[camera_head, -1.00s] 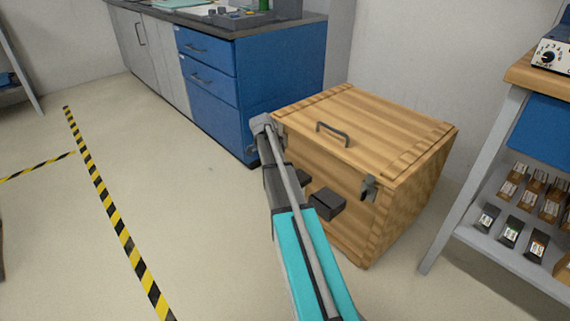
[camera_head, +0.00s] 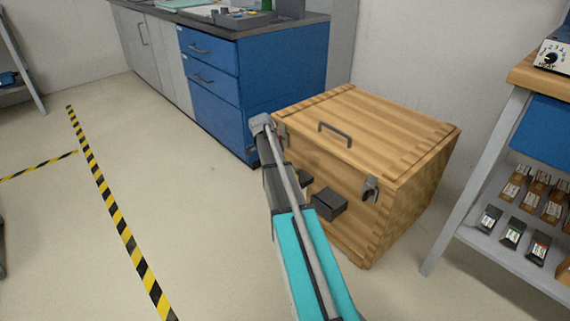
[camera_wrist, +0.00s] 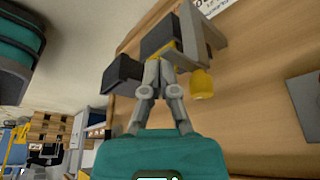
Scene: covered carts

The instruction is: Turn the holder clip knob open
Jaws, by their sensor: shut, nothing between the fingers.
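In the wrist view, my gripper (camera_wrist: 166,62) is shut and empty, its fingers pointing up the picture at a wooden surface. A yellow knob (camera_wrist: 202,84) shows just right of the fingers, below a grey bracket (camera_wrist: 203,40). The fingertips are close to the bracket and a dark block (camera_wrist: 158,30); I cannot tell whether they touch. In the head view, the wooden crate (camera_head: 375,130) stands with its lid down. My arm crosses its left front. The gripper and the yellow knob cannot be made out there.
The crate has a lid handle (camera_head: 335,131) and a metal latch (camera_head: 371,188). Another black block (camera_wrist: 121,72) shows left of my fingers. A blue cabinet (camera_head: 225,85) stands behind left, and a shelf rack (camera_head: 475,225) stands at right. The floor at left is clear, with striped tape (camera_head: 115,215).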

